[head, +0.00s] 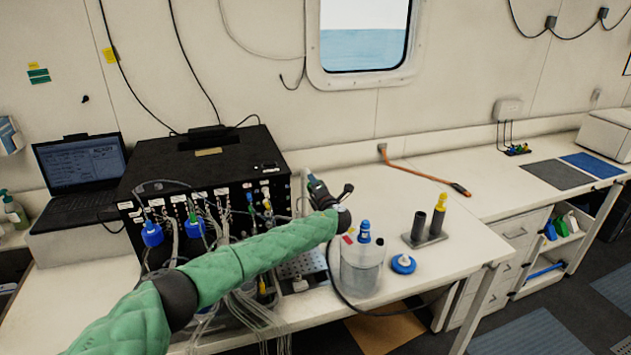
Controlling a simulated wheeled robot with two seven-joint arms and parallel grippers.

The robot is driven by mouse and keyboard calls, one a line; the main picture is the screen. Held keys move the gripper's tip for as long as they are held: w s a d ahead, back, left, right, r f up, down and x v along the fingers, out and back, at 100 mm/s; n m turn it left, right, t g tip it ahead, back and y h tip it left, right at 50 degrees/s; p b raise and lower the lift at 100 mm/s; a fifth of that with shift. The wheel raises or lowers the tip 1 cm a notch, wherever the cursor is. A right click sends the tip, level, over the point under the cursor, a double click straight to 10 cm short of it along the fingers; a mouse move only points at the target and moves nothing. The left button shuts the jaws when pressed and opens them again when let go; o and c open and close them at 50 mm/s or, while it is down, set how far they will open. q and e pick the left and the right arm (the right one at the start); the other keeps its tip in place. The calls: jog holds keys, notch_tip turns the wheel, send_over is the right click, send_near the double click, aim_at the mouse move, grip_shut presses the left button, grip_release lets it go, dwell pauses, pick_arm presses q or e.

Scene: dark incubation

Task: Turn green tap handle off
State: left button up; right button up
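My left arm, in a green quilted sleeve, comes in from the lower left and crosses in front of the black box (215,158). My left gripper (318,187) is dark and small beside the right end of the box's front, above the bench. Its fingers are too small and overlapped to tell whether they are open or shut. The box front carries rows of labelled fittings with tubes and a few coloured parts. I cannot make out a green tap handle for certain; my arm hides the lower part of the front. My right gripper is not in view.
A clear container (362,268) with a blue-topped bottle stands just right of my forearm. A blue cap (403,264) and a holder with dark and yellow tubes (439,215) are beside it. A laptop (81,171) is at left. Loose tubes hang below the box. The right bench is mostly clear.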

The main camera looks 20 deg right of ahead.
pick_arm(q)
jog(key=shift+r+m, duration=0.2)
jog(key=shift+m, duration=0.2)
jog(key=shift+d+f+m+p, duration=0.1)
jog(key=shift+m+p, duration=1)
jog(key=shift+p, duration=0.1)
jog(key=shift+f+m+p, duration=0.1)
jog(key=shift+m+p, duration=0.3)
jog(key=shift+m, duration=0.1)
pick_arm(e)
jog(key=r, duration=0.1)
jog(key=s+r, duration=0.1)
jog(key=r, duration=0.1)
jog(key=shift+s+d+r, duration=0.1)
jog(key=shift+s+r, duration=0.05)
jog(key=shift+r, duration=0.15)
pick_arm(q)
jog(key=o, duration=0.9)
jog(key=shift+f, duration=0.1)
jog(key=shift+o, duration=0.4)
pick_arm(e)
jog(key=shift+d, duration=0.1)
